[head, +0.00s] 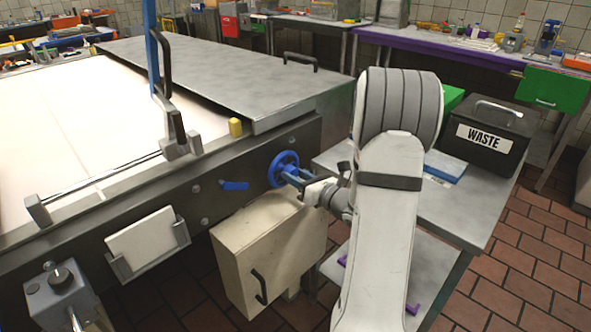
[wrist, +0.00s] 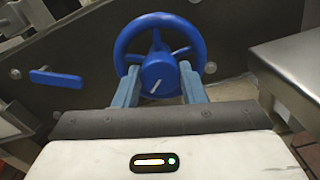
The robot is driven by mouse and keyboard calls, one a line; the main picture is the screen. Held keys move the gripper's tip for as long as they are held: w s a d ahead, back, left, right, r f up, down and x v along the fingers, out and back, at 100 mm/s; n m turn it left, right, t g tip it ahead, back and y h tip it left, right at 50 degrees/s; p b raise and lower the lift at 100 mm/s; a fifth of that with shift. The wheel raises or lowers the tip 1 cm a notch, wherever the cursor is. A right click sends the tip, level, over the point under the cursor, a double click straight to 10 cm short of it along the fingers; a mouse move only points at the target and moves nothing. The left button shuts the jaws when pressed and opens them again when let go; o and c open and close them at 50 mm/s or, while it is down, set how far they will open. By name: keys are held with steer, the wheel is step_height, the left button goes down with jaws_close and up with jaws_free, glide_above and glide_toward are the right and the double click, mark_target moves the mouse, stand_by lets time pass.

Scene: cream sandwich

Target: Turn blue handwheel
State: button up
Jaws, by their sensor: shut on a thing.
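The blue handwheel (head: 283,168) is mounted on the dark side panel of the large machine in the head view. In the wrist view the handwheel (wrist: 157,22) fills the top middle, with its spokes and round hub (wrist: 160,76) facing me. A white mark shows on the hub. My gripper (head: 298,178) reaches the wheel from the right. Its two blue-grey fingers (wrist: 160,86) stand on either side of the hub and are shut on it. The lower part of the rim is hidden behind the hub and fingers.
A blue lever (head: 234,185) sits left of the wheel on the same panel. A beige box (head: 268,250) with a black handle is below. A metal side table (head: 465,205) with a black WASTE bin (head: 480,137) stands to the right.

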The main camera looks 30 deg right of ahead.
steer(key=shift+s+f+m+p, duration=0.1)
steer(key=shift+f+m+p, duration=0.1)
steer(key=shift+m+p, duration=0.75)
steer(key=shift+a+m, duration=0.1)
steer(key=shift+m, duration=0.15)
steer(key=o, duration=1)
steer(key=shift+r, duration=0.1)
steer(key=v, duration=0.7)
steer(key=shift+s+d, duration=0.2)
steer(key=shift+s, duration=0.1)
